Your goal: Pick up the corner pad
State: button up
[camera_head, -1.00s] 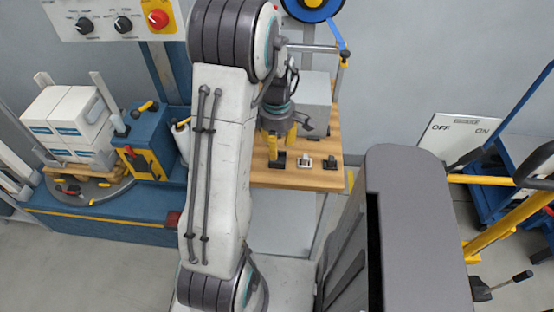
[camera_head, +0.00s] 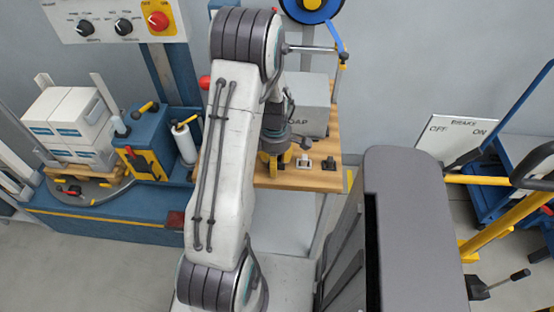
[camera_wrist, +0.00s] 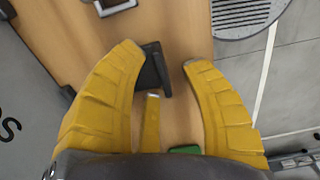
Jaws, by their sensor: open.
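A dark angled piece (camera_wrist: 154,68), which looks like the corner pad, lies on the wooden table top (camera_wrist: 180,25). My gripper (camera_wrist: 163,57) is open, with its yellow fingers spread on either side of this piece in the wrist view. The left fingertip overlaps the piece's left edge; I cannot tell whether they touch. The right fingertip is apart from it. In the head view my gripper (camera_head: 274,165) is low over the table, and its fingers mostly hide the piece.
A pale clip-like item (camera_head: 304,161) and a black item (camera_head: 328,163) sit to the right on the table. A grey box (camera_head: 306,105) stands behind. A green object (camera_wrist: 185,149) shows below the fingers. A wrapped roll (camera_head: 186,142) is at left.

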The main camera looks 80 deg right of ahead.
jog(key=shift+f, duration=0.15)
grip_shut()
dwell(0.4)
